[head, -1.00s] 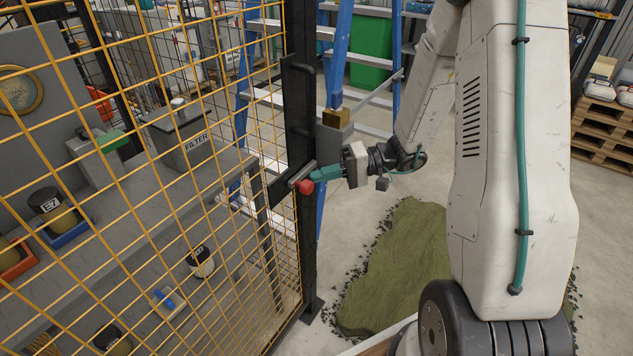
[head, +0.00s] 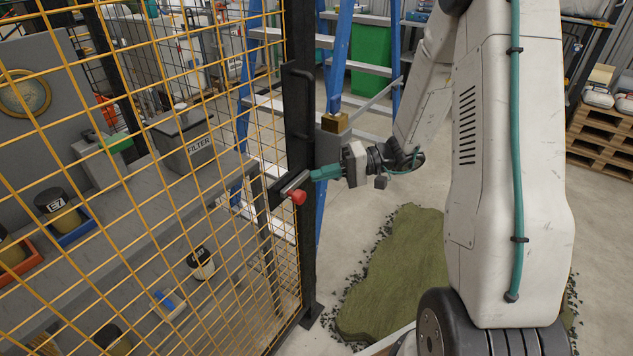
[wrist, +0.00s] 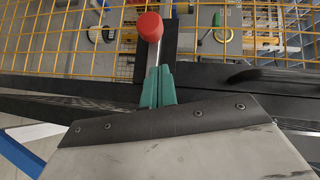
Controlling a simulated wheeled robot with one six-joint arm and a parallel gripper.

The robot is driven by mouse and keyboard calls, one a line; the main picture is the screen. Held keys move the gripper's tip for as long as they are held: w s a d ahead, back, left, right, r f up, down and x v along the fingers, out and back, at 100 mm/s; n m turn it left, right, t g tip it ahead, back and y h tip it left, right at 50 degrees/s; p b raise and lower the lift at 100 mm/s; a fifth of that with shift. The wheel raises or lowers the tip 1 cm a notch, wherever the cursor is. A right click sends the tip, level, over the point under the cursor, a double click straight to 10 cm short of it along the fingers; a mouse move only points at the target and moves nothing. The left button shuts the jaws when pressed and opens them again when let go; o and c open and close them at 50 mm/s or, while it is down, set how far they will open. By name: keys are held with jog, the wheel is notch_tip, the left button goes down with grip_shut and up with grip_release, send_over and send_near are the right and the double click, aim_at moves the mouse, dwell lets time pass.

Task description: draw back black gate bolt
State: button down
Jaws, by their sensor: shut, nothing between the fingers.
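The gate bolt shows as a grey metal rod (head: 293,183) ending in a red knob (head: 298,197), set at a black plate on the gate's dark post (head: 300,125). In the wrist view the red knob (wrist: 149,27) is at the top centre, with the rod (wrist: 152,58) running down toward my fingers. My gripper (head: 313,175) has teal fingers, shut and empty, just right of the rod and above the knob. In the wrist view my gripper (wrist: 160,70) overlaps the rod's lower end; I cannot tell whether they touch.
Yellow mesh (head: 130,190) fills the gate. Behind it is a grey bench with a filter box (head: 190,138). A blue ladder (head: 340,60) stands behind the post. A green turf piece (head: 395,275) lies on the floor near my arm. Pallets (head: 605,140) stand at right.

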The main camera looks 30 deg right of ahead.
jog(key=v, duration=1)
jog(key=shift+d, duration=0.2)
jog(key=shift+w, duration=0.15)
jog(key=s+a+r+g+h, duration=0.1)
jog(key=s+a+r+h, duration=0.3)
jog(key=s, duration=0.4)
jog(key=s+a+r+g+h, duration=0.1)
jog(key=s+a+r+h, duration=0.3)
jog(key=s, duration=0.4)
jog(key=s+a+r+n+h, duration=0.1)
jog(key=s+a+r+h, duration=0.3)
jog(key=s+h, duration=0.3)
jog(key=shift+s+r+g, duration=0.4)
jog(key=shift+s+r, duration=0.35)
jog(key=shift+r, duration=0.15)
